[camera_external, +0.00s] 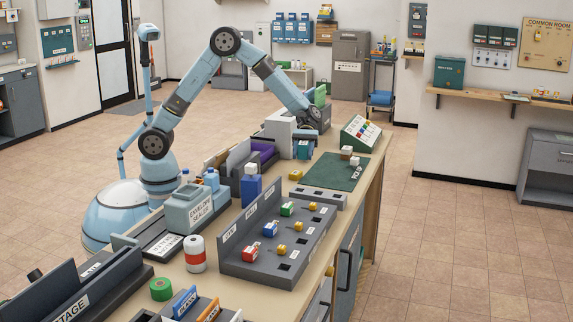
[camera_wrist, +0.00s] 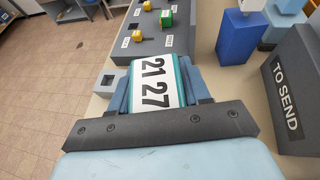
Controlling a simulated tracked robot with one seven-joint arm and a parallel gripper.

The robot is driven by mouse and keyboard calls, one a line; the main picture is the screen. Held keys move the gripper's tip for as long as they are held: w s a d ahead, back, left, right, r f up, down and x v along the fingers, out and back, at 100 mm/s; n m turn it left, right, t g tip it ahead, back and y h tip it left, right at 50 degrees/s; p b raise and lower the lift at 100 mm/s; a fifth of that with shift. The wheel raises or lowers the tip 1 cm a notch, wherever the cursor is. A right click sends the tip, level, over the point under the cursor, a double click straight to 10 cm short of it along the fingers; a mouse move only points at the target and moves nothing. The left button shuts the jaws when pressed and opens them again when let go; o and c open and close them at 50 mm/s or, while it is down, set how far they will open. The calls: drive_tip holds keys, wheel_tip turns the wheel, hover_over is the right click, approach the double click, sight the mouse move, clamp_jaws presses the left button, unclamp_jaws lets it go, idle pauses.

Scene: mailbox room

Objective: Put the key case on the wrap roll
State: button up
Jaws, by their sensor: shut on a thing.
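My gripper (camera_external: 305,140) is shut on a teal case with a white label reading "21 27" (camera_wrist: 155,82), which I take to be the key case. The case (camera_external: 303,151) is held at the far part of the counter, beside a grey box; whether it touches the counter is hidden. A white roll with a red band (camera_external: 195,254), which looks like the wrap roll, stands upright on the near part of the counter, left of the grey key panel. It does not show in the wrist view.
The grey key panel (camera_external: 260,265) with small padlocks, a blue bottle (camera_external: 251,187) and the envelope sealer (camera_external: 196,208) stand between my gripper and the roll. A green tape roll (camera_external: 160,289) lies near the white roll. A green mat (camera_external: 335,172) lies at the right.

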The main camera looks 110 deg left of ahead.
drive_tip(key=s+d+r+m+g, duration=0.2)
drive_tip(key=d+r, duration=0.1)
drive_tip(key=d, duration=1.1)
drive_tip(key=s+d+r+m+g, duration=0.1)
drive_tip(key=s+d+r+g, duration=0.15)
drive_tip(key=d, duration=1.15)
drive_tip(key=s+d+r+m+g, duration=0.2)
drive_tip(key=s+d, duration=0.7)
drive_tip(key=d, duration=0.2)
drive_tip(key=s+d+r+m+g, duration=0.1)
drive_tip(key=s+d+r+m, duration=0.1)
drive_tip(key=s+d, duration=0.75)
hover_over(188, 242)
drive_tip(key=shift+g+y, duration=0.3)
drive_tip(key=shift+g, duration=0.05)
wheel_tip(188, 242, down, 9)
drive_tip(key=shift+s+a+f, duration=0.1)
drive_tip(key=shift+a, duration=0.05)
drive_tip(key=shift+w+f, duration=0.2)
drive_tip(key=shift+f, duration=1.6)
drive_tip(key=shift+f, duration=0.1)
